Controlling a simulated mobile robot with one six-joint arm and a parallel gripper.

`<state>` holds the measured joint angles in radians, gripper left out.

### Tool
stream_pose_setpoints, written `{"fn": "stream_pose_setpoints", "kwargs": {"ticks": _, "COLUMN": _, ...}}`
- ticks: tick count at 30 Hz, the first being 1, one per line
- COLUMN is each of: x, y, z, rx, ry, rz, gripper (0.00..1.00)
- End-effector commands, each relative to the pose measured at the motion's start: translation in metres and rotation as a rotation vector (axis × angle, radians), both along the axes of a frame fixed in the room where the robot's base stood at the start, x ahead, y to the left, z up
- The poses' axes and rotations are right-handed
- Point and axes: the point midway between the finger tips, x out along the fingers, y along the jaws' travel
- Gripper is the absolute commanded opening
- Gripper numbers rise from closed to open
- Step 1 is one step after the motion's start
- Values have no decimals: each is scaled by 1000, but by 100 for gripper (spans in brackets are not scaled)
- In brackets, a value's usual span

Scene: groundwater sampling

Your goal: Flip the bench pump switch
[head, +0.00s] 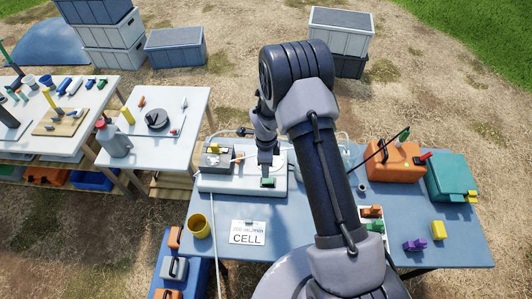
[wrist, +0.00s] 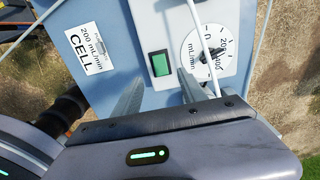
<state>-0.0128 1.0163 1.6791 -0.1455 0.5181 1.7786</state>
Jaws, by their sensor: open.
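The bench pump (head: 225,183) is a white box on the blue table, below my arm in the head view. Its green rocker switch (head: 268,182) shows just below my gripper (head: 266,165). In the wrist view the green switch (wrist: 160,64) sits in a dark frame on the white pump face (wrist: 172,24), left of a round flow dial (wrist: 208,55). My gripper (wrist: 161,80) is open and empty, with one finger on each side of the switch's line. I cannot tell how far the fingertips are from the switch, nor which way it is tipped.
A white CELL card (head: 248,233) and a yellow cup (head: 199,226) are on the blue table (head: 300,215). Pale tubing (wrist: 207,45) crosses the dial. An orange case (head: 395,161) and a teal case (head: 450,177) stand at the right. A white table (head: 180,103) stands at the left.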

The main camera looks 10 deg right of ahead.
Motion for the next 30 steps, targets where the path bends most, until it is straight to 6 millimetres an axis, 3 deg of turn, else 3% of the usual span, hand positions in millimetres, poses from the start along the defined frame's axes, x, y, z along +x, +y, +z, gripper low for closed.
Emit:
{"fn": "stream_pose_setpoints", "kwargs": {"ticks": 3, "x": 1, "y": 0, "z": 39, "rx": 0, "ry": -3, "rz": 0, "gripper": 49}}
{"fn": "stream_pose_setpoints", "kwargs": {"ticks": 9, "x": 0, "y": 1, "z": 76, "rx": 0, "ry": -1, "rz": 0, "gripper": 49}}
{"fn": "stream_pose_setpoints", "kwargs": {"ticks": 25, "x": 0, "y": 1, "z": 83, "rx": 0, "ry": -1, "rz": 4, "gripper": 49}}
{"fn": "stream_pose_setpoints", "kwargs": {"ticks": 28, "x": -1, "y": 2, "z": 104, "rx": 7, "ry": -36, "rz": 82, "gripper": 49}}
{"fn": "stream_pose_setpoints", "kwargs": {"ticks": 30, "x": -10, "y": 4, "z": 136, "rx": 11, "ry": -92, "rz": 220, "gripper": 49}}
